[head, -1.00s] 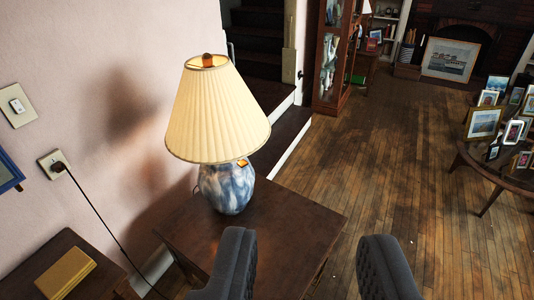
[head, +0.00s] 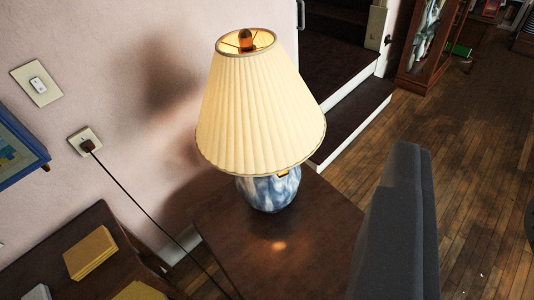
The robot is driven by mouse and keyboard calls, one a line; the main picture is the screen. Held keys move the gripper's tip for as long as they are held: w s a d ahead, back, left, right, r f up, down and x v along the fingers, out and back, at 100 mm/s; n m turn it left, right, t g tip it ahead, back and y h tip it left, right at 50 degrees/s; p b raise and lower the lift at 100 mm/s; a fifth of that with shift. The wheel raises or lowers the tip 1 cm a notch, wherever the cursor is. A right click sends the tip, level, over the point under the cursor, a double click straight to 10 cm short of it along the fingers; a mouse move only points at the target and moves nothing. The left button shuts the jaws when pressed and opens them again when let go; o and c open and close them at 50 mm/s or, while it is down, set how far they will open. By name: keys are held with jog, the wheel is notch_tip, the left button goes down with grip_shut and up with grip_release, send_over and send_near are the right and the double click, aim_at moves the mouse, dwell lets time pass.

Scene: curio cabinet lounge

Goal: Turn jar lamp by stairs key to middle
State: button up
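The jar lamp (head: 262,105) stands upright on a dark wooden side table by the stairs. It has a pleated cream shade and a blue-and-white marbled jar base (head: 268,192). A small brass-coloured key (head: 283,173) shows just under the shade's lower rim, at the right of the jar's neck. The key is too small and too covered by the shade to tell its setting. My gripper (head: 405,160) shows as a dark grey finger shape right of the lamp and apart from it in the picture. Its two fingers cannot be told apart, so its opening is unclear.
The side table (head: 325,225) has bare top around the lamp. A cord runs from a wall outlet (head: 86,141) past the table's left. A lower table (head: 85,225) holds yellow books (head: 90,253). Stairs (head: 350,130) and a glass cabinet (head: 430,40) stand behind. Wooden floor is open at right.

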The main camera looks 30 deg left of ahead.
jog(key=shift+w, duration=0.3)
jog(key=w+a+f+g+y, duration=0.35)
jog(key=w+a+f, duration=0.25)
jog(key=f, duration=0.7)
jog(key=w+a+f+m+g+y, duration=0.1)
jog(key=w+a+f+g+y, duration=0.35)
jog(key=f, duration=0.75)
jog(key=w+a+f+g+y, duration=0.25)
jog(key=w+a+f, duration=0.4)
jog(key=f, duration=0.65)
jog(key=w+d+f+m+t+y, duration=0.3)
jog(key=w+f+m+t, duration=0.4)
jog(key=w+f, duration=0.5)
jog(key=x, duration=0.4)
jog(key=s+a+f+b+x, duration=0.1)
jog(key=x, duration=0.7)
jog(key=shift+a+f+b, duration=0.3)
jog(key=shift+a+f, duration=0.05)
